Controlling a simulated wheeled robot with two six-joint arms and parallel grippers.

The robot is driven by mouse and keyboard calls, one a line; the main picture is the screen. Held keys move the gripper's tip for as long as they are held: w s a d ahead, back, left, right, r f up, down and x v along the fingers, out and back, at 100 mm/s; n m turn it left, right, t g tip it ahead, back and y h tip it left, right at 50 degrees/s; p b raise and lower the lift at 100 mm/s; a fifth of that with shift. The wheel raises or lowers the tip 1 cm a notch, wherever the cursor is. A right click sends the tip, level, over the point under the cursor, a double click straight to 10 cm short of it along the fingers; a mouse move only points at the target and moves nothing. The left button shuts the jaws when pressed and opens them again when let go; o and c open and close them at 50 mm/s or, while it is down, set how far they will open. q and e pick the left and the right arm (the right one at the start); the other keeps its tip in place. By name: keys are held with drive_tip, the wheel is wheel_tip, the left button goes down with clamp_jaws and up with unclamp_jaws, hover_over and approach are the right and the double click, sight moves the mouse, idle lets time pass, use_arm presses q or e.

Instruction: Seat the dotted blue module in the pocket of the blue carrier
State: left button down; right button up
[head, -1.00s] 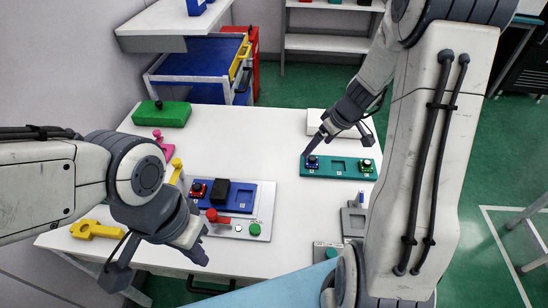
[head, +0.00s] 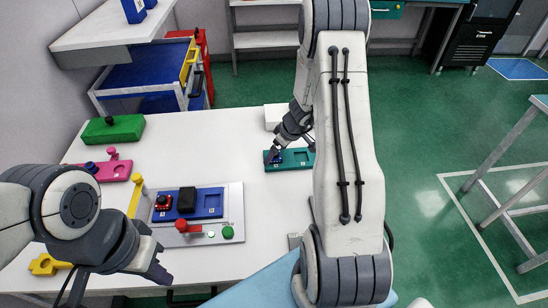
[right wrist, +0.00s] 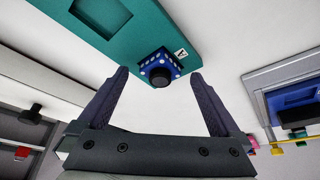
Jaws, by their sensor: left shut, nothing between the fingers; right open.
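The dotted blue module (head: 276,160) sits at the left end of the teal carrier (head: 297,165). In the right wrist view the module (right wrist: 160,66) has white dots and a black knob, beside a small white label. My right gripper (right wrist: 158,82) is open, its fingertips apart to either side of and just short of the module. The blue carrier (head: 200,214) lies on a pale plate, holding a red module (head: 162,203) and a black block (head: 187,199); its right pocket (head: 213,203) looks empty. My left gripper (head: 163,272) is shut and empty near the table's front edge.
A red knob (head: 181,225) and green button (head: 228,232) sit in front of the blue carrier. A yellow post (head: 135,197), pink holder (head: 114,171) and green block (head: 113,129) stand left. My right arm hides the teal carrier's right end. White table between carriers is clear.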

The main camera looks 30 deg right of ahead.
drive_tip(key=shift+w+f, duration=0.1)
drive_tip(key=shift+f, duration=0.25)
drive_tip(key=c, duration=1.4)
drive_tip(key=shift+w+r, duration=0.1)
drive_tip(key=shift+r, duration=0.05)
